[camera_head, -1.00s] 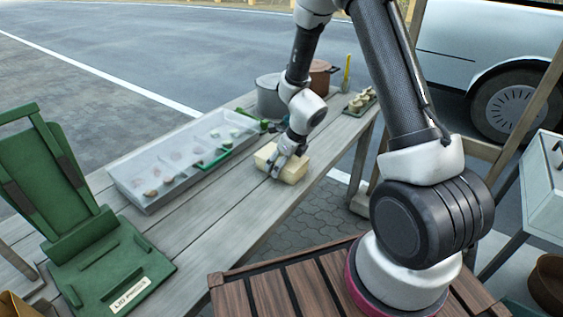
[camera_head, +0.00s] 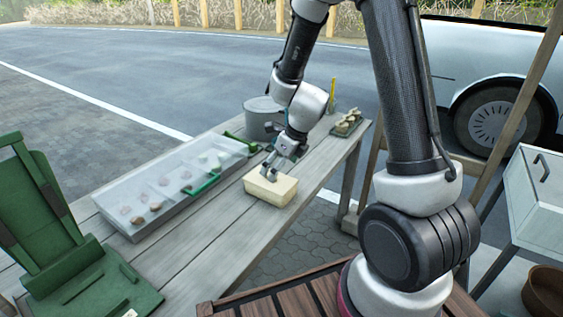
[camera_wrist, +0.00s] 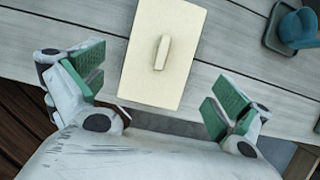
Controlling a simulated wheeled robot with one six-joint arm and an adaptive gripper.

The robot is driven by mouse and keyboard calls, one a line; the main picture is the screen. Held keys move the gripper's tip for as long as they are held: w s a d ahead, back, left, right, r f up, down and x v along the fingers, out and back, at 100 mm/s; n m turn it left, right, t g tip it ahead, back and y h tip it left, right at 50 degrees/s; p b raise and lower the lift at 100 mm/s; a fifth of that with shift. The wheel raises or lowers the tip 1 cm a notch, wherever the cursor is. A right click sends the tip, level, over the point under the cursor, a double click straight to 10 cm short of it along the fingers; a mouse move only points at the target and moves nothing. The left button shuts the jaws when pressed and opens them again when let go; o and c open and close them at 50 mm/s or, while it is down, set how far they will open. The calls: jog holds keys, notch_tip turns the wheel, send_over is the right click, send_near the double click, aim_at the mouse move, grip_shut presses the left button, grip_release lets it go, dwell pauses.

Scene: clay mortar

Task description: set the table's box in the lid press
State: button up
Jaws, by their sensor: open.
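A cream box (camera_head: 279,192) with a flat top sits on the grey plank table (camera_head: 202,268). In the wrist view the box (camera_wrist: 146,77) shows a raised bar handle (camera_wrist: 162,52) on its lid. My gripper (camera_head: 267,174) is over the box, its fingers spread apart and empty. In the wrist view my gripper (camera_wrist: 157,90) has a green-padded finger on each side of the box's near end, with gaps to both sides. The green lid press (camera_head: 75,268) stands at the left end of the table, with a tall sloping back and a flat base.
A shallow clear-covered tray (camera_head: 160,192) with small pieces lies between press and box. A grey pot (camera_head: 262,118) and a small green tray (camera_head: 347,122) stand at the far end. Bare planks lie in front of the tray. A white drawer unit (camera_head: 540,200) stands at right.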

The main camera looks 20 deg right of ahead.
jog(key=shift+v, duration=1.45)
jog(key=s+d+r+n, duration=0.4)
jog(key=s+r+n, duration=0.6)
jog(key=r+n, duration=0.5)
jog(key=s+d+r+n+h, duration=0.1)
jog(key=s+d+r+n, duration=0.2)
jog(key=s+n, duration=0.4)
jog(key=s+d+r+n+h, duration=0.2)
jog(key=s+d+r+n, duration=0.1)
jog(key=s+n, duration=0.4)
jog(key=m+g+y, duration=0.3)
jog(key=m+y, duration=0.1)
jog(key=m, duration=1.4)
send_over(283, 195)
notch_tip(283, 195, down, 25)
jog(key=shift+r, duration=0.2)
jog(key=w+m+t, duration=0.1)
jog(key=w+m, duration=0.1)
jog(key=m, duration=0.1)
jog(key=w+m, duration=0.2)
jog(key=w+m+t+h, duration=0.1)
jog(key=w+m, duration=0.1)
jog(key=m, duration=0.1)
jog(key=shift+d+m+t, duration=0.3)
jog(key=shift+w+d+m, duration=0.2)
jog(key=shift+w+m, duration=0.1)
jog(key=shift+m, duration=0.8)
jog(key=shift+x, duration=0.9)
jog(key=x, duration=0.6)
jog(key=shift+w+r, duration=0.1)
